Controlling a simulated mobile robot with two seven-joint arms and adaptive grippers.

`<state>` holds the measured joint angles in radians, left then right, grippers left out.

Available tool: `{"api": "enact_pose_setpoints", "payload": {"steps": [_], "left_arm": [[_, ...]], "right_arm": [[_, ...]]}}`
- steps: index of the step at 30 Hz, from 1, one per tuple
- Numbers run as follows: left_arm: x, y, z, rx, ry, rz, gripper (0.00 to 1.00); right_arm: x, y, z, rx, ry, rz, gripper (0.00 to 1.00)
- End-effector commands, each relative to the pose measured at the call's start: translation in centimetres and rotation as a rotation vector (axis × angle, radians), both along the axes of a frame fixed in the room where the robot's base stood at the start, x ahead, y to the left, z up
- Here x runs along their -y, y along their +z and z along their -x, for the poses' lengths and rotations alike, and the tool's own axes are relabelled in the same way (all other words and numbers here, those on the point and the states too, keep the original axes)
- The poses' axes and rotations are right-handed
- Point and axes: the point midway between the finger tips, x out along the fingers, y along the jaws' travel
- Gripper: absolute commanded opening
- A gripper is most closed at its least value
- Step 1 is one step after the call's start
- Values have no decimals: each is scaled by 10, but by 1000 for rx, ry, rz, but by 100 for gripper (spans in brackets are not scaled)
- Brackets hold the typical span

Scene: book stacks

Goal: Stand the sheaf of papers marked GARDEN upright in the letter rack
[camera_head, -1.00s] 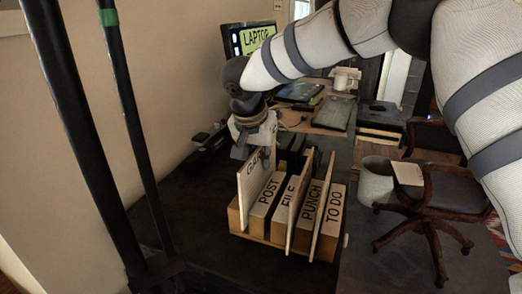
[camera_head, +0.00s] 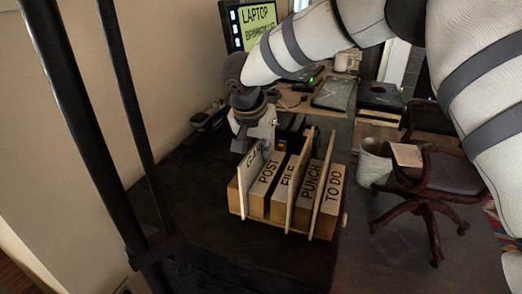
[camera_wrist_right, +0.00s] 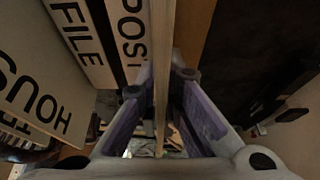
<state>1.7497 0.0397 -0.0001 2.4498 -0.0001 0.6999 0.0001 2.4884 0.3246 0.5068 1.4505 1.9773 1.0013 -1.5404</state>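The GARDEN sheaf (camera_head: 246,174) is a thin pale upright panel at the left end of the letter rack (camera_head: 262,231), beside the POST block. Only part of its lettering shows. My right gripper (camera_head: 254,148) is over its top edge, pointing down, and looks shut on it. In the right wrist view the sheaf (camera_wrist_right: 163,50) runs edge-on between the fingers of the right gripper (camera_wrist_right: 164,85). My left gripper is not in view.
The dark tabletop is clear in front. A laptop screen (camera_head: 255,25) stands behind; a chair (camera_head: 435,185) and bin (camera_head: 374,165) are at right.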

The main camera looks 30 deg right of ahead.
Motion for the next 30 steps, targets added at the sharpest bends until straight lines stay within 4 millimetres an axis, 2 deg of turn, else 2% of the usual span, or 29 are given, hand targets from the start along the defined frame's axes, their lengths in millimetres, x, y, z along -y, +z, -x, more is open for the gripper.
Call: {"api": "enact_pose_setpoints", "payload": {"steps": [1,2,10,13,24,30], "left_arm": [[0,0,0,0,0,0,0],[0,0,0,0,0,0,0],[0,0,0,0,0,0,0],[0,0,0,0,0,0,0],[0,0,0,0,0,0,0],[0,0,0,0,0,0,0]], "right_arm": [[0,0,0,0,0,0,23],[0,0,0,0,0,0,28],[0,0,0,0,0,0,28],[-2,8,2,1,0,-1,28],[-29,92,24,3,1,0,28],[-35,110,30,-1,0,1,28]]}}
